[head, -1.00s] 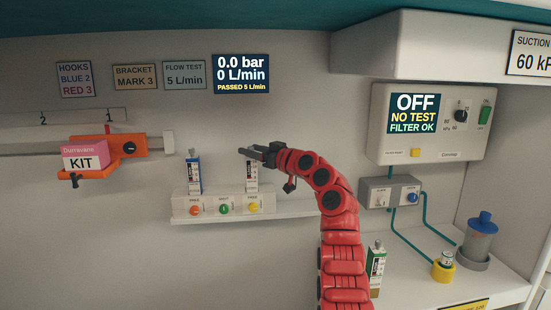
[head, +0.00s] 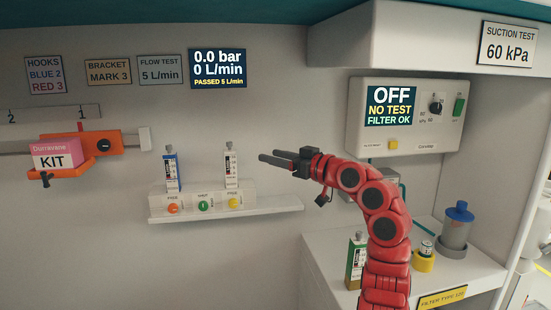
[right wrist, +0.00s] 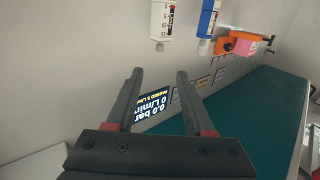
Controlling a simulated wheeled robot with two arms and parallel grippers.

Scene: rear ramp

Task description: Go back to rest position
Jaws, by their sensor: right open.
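My right gripper (head: 276,160) is open and empty in the head view. It is at the end of my red arm, a little right of the white flowmeter (head: 230,165) and apart from it. In the right wrist view its two fingers (right wrist: 158,92) stand apart with nothing between them. The display panel (right wrist: 152,106) shows behind them. My left gripper is not in the head view.
A white shelf (head: 270,206) carries the knob block (head: 187,200) and a blue flowmeter (head: 171,170). An orange bracket (head: 104,146) with a pink KIT box (head: 56,153) is at left. The suction unit (head: 400,140), blue-lidded jar (head: 456,226) and green bottle (head: 355,262) are at right.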

